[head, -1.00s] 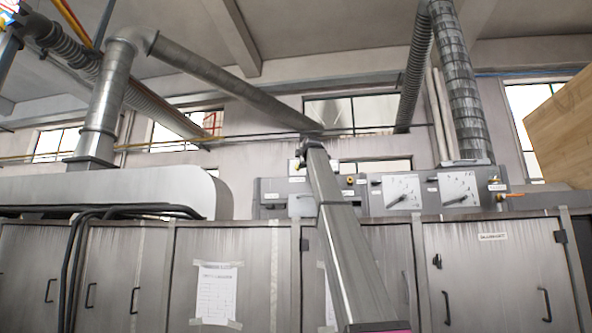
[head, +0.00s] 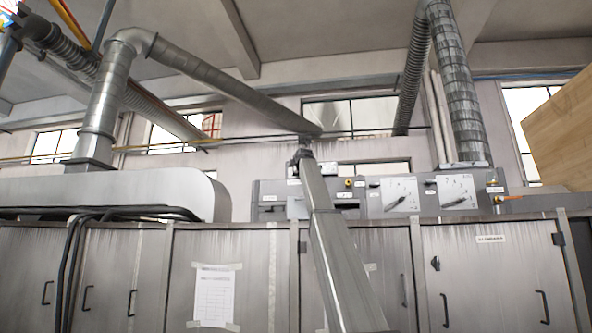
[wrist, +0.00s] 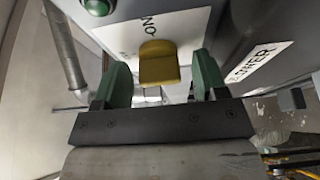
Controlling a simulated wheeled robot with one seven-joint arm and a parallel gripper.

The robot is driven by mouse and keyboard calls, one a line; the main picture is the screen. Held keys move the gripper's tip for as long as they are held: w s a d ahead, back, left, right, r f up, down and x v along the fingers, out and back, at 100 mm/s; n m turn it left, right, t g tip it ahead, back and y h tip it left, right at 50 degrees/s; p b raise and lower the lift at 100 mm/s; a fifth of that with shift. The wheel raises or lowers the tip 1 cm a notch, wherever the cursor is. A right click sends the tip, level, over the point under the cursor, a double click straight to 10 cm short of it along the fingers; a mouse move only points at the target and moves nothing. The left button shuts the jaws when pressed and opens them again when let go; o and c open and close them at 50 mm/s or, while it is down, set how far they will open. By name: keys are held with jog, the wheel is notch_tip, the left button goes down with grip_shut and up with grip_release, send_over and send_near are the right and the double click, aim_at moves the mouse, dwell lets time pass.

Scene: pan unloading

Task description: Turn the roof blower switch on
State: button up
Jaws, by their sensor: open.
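In the wrist view, a yellow switch lever (wrist: 158,67) stands on a grey panel face with a white plate (wrist: 120,38) marked "ON", seen upside down. A label (wrist: 258,62) ending in "OWER" is on the neighbouring face to the right. My gripper (wrist: 160,75) is open, with one green finger on each side of the lever. Gaps show between the lever and both fingers. In the head view my gripper (head: 303,156) is small, at the top of the grey control box (head: 268,190); I cannot make out the lever there.
A green round button or lamp (wrist: 98,6) is at the wrist view's top left. In the head view, two dials (head: 400,194) and a yellow knob (head: 348,183) are on the box to the right. Ducts rise behind, and a wooden block (head: 560,130) hangs at the right.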

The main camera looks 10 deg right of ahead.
jog(key=c, duration=0.9)
